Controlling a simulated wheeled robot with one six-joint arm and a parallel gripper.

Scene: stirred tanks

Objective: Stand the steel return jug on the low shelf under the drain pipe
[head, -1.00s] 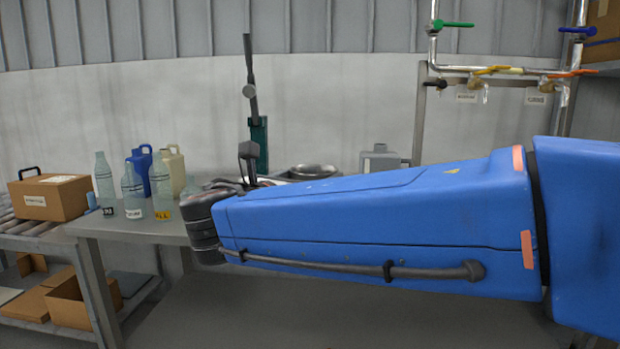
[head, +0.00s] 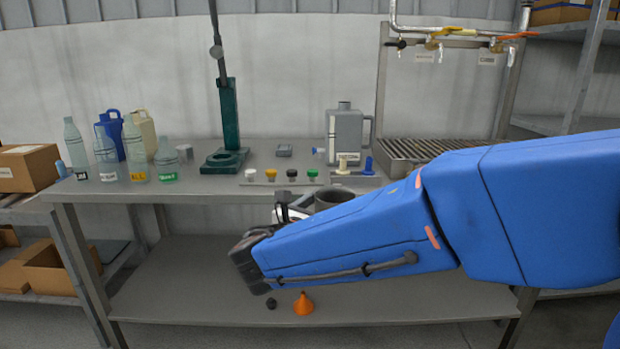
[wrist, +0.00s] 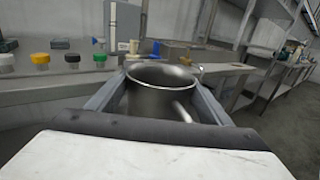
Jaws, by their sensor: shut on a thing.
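The steel return jug (wrist: 160,100) is between the two fingers of my gripper (wrist: 158,92), which is shut on it. The jug looks upright, with its open rim up and a handle or spout low on its right side. In the head view the jug (head: 334,196) shows as a dark grey rim and wall behind my blue arm, in front of the bench top's edge. The low shelf (head: 190,275) is the grey board under the bench, below the jug. A pipe with several valves (head: 450,40) runs above the back right; I cannot tell which outlet is the drain pipe.
An orange funnel (head: 303,304) and a small black cap (head: 271,303) lie on the low shelf near its front edge. The shelf's left part is clear. A grey jerrycan (head: 346,135), coloured caps and a slatted drain tray (head: 430,150) are on the bench top.

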